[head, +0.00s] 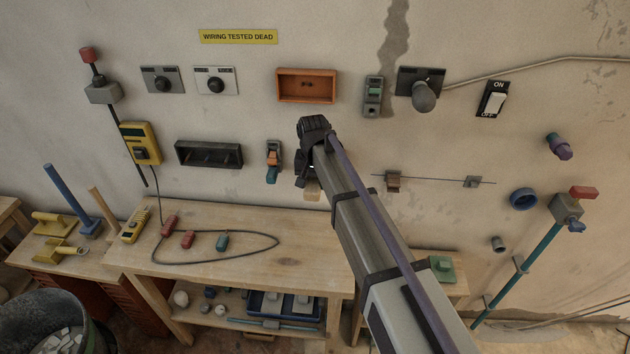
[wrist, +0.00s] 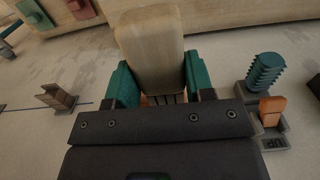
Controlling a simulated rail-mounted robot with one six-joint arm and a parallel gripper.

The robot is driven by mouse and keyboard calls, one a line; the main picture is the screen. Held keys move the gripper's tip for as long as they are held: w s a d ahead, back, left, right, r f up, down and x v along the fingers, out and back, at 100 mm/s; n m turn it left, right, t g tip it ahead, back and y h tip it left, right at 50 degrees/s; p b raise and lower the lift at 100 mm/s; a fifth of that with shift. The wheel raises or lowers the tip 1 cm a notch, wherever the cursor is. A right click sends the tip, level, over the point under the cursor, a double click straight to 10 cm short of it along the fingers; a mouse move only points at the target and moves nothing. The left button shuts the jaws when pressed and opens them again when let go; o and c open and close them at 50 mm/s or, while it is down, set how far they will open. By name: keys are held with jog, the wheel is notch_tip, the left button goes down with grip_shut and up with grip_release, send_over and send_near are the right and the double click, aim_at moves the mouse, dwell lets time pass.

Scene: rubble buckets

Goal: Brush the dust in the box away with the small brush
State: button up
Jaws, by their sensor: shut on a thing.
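My gripper (head: 306,180) is in front of the wall, above the back of the workbench. In the wrist view its green fingers (wrist: 155,84) are shut on a pale wooden block, which looks like the handle of the small brush (wrist: 150,38). A bit of this wood also shows below the gripper in the head view (head: 312,190). An open orange box (head: 306,72) is on the wall above my gripper, with small dark marks inside. A dark grey open box (head: 208,143) is on the wall to the left. Dust cannot be clearly told in either.
An orange and teal switch (head: 273,158) is close to the left of my gripper. A bracket on a wire (head: 393,181) is to the right. A grey-green switch (head: 373,95) is right of the orange box. The workbench (head: 300,262) below holds a cable and several clips.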

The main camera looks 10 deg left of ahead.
jog(key=shift+s+d, duration=0.15)
jog(key=shift+s, duration=2.8)
jog(key=s, duration=0.3)
jog(key=shift+d, duration=0.15)
